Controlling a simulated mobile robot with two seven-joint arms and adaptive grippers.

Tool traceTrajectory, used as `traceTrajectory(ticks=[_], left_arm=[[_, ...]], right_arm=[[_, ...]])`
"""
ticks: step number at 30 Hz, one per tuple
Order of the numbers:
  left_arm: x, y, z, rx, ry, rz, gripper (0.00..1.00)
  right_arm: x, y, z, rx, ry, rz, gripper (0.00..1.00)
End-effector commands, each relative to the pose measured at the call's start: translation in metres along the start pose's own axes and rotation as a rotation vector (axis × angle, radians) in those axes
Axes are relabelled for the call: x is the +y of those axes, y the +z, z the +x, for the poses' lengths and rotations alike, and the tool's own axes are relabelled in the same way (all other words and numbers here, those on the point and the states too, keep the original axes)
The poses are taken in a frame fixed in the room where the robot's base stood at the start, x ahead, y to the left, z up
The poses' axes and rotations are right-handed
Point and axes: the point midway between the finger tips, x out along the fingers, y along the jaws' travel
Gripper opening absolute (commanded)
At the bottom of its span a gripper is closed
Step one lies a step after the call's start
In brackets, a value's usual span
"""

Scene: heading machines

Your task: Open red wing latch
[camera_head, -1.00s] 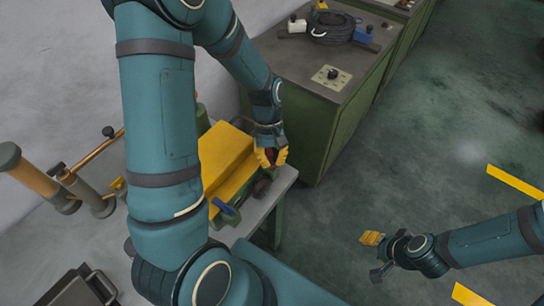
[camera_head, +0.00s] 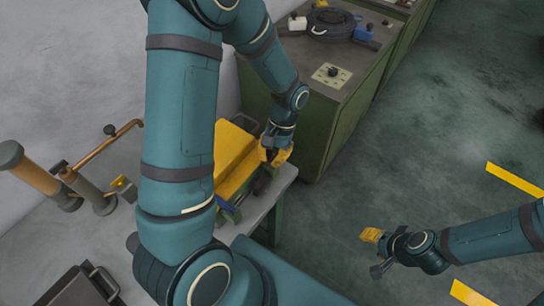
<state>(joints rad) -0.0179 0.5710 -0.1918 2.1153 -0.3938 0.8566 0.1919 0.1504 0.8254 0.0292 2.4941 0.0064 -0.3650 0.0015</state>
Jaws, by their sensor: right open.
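My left gripper (camera_head: 277,156), with yellow fingers, is at the right end of a yellow-topped machine (camera_head: 232,150) on the grey bench. Its fingers point down at the machine's dark front edge, and the gap between them is not clear. The red wing latch is not visible; my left gripper and wrist cover that end of the machine. A blue handle (camera_head: 229,212) shows at the machine's near end, partly behind my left arm. My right gripper (camera_head: 372,237) is open and empty over the floor, well apart from the machine.
Brown-handled posts (camera_head: 75,180) stand at the left. The green floor (camera_head: 430,120) on the right is clear, with yellow stripes.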

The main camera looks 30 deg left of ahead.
Motion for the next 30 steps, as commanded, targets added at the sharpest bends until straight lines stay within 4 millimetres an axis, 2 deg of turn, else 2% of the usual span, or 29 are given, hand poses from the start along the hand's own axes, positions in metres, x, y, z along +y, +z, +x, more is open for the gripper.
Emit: traceTrajectory(ticks=[20, 21, 23, 30], left_arm=[[0.0003, 0.0008, 0.0011, -0.003, -0.022, 0.055, 0.0], [0.0003, 0.0008, 0.0011, -0.003, -0.022, 0.055, 0.16], [0.0002, 0.0007, 0.001, -0.003, -0.022, 0.055, 0.34], [0.0001, 0.0003, 0.0004, -0.001, -0.022, 0.054, 0.34]], right_arm=[[0.0001, -0.0001, 0.0003, 0.0, 0.0, 0.0, 0.47], [0.0001, -0.0001, 0.0003, 0.0, 0.0, 0.0, 0.47], [0.0, -0.0001, 0.0003, 0.0, 0.0, 0.0, 0.47], [0.0001, -0.0001, 0.0002, 0.0, 0.0, 0.0, 0.47]])
